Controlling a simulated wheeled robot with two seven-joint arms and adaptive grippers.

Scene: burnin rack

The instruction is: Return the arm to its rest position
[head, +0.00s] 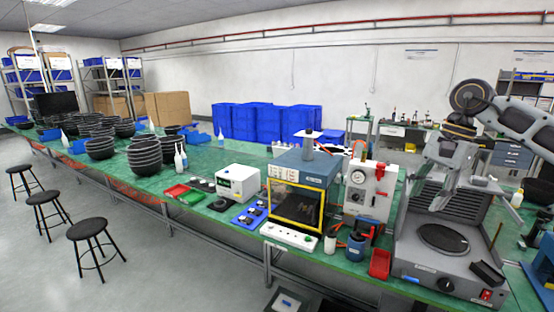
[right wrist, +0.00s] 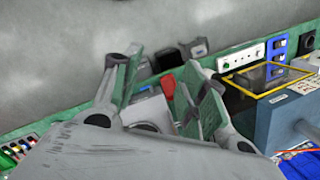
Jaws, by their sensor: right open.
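My right gripper (head: 427,192) comes in from the upper right of the head view, with its fingers hanging down above the grey bench unit (head: 412,250) and its dark round plate (head: 443,238). The gripper is open and nothing shows between its fingers. In the right wrist view the two green-and-grey fingers (right wrist: 160,75) stand well apart, with the bench and floor behind them. My right arm is raised and bent over the right end of the bench. My left gripper is not in view.
The blue-grey oven with a yellow-framed door (head: 328,207) and the white gauge box (head: 381,188) stand left of the grey unit. Black bowls (head: 144,158) stand farther left.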

